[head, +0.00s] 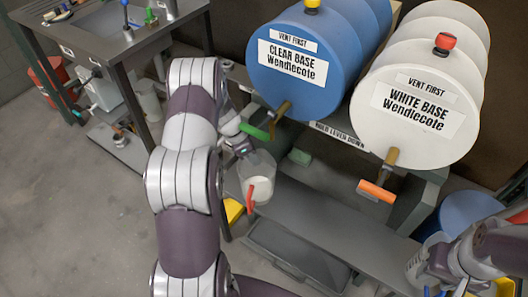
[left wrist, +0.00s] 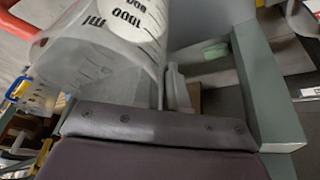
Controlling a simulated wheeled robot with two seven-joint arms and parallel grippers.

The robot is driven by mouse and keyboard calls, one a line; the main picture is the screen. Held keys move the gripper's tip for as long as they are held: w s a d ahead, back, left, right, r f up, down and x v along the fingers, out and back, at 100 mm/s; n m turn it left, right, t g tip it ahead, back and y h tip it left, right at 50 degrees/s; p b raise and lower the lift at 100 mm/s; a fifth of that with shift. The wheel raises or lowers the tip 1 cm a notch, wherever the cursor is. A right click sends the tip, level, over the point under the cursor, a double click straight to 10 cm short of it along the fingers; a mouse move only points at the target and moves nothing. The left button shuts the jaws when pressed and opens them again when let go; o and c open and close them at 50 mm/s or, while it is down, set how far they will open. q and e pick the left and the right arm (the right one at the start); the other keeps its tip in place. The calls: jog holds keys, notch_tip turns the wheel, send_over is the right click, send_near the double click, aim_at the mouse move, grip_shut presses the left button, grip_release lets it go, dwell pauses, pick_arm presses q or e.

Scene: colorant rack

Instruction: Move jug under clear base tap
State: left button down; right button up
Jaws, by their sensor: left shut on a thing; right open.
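The blue clear base drum (head: 318,60) lies on the rack with its brass tap (head: 280,112) and green lever (head: 254,131) facing front. The translucent jug (head: 258,165) is below and slightly left of that tap in the head view, apart from it. Its graduation marks show in the left wrist view (left wrist: 105,55). My left gripper (head: 238,146) is shut on the jug; the arm hides part of it. Where exactly it grips is unclear. My right gripper (head: 436,278) is open and empty at lower right.
The white base drum (head: 420,105), with an orange lever (head: 377,191), lies right of the blue drum. A grey shelf (head: 330,215) runs below the taps. A green block (head: 300,157) lies behind the jug. A workbench (head: 110,45) stands at left.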

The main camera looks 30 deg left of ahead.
pick_arm(q)
jog(key=w+f, duration=0.3)
jog(key=w, duration=0.2)
jog(key=shift+w+d+f+b, duration=0.2)
jog(key=shift+w+f+b, duration=0.05)
jog(key=shift+w+b, duration=0.15)
jog(key=c, duration=1.2)
grip_release()
jog(key=shift+f, duration=0.1)
jog(key=p+v, duration=0.1)
jog(key=v, duration=1.1)
jog(key=shift+p, duration=0.35)
